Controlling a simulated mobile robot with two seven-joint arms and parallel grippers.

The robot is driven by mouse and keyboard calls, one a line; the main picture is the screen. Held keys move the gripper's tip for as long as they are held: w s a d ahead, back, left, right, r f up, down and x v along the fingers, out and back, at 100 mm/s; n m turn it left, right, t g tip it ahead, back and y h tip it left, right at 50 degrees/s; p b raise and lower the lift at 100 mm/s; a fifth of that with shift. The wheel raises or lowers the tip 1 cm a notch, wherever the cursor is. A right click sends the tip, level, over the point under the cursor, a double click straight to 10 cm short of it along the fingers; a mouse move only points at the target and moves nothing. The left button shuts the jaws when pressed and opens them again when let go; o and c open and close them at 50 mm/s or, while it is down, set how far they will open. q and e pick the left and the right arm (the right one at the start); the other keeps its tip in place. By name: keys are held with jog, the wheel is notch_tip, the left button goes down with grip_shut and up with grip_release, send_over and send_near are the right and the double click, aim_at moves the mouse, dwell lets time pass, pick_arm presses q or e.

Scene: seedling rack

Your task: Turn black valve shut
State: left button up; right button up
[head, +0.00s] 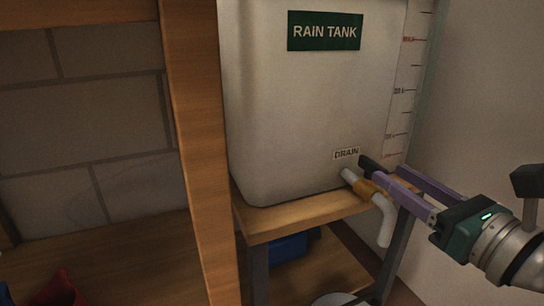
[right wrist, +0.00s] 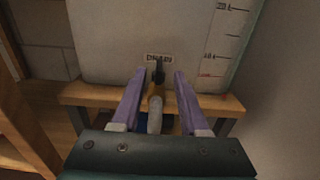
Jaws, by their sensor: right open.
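The black valve handle (head: 369,164) sits on a brass valve body (head: 367,189) in the white drain pipe at the foot of the rain tank (head: 300,110). In the right wrist view the black handle (right wrist: 158,74) shows between my fingers, roughly in line with the pipe and pointing toward the tank. My right gripper (head: 393,173) is open, its purple fingers reaching in from the right at the valve. In the right wrist view its fingertips (right wrist: 159,74) lie on either side of the handle with gaps visible. Contact is not seen. My left gripper is not in view.
The tank stands on a wooden shelf (head: 270,228) with a DRAIN label (head: 346,154) above the valve. The white spout (head: 385,222) bends down. A wooden post (head: 205,150) stands left; a blue box (head: 288,248) sits below. The wall is at right.

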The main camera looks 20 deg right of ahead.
aim_at(361, 155)
jog(key=w+b, duration=0.1)
jog(key=w, duration=0.5)
jog(key=w+b, duration=0.1)
jog(key=w, duration=0.1)
jog(key=shift+w+a+b, duration=0.3)
jog(key=shift+w+a, duration=0.1)
grip_shut()
jog(key=shift+r, duration=0.1)
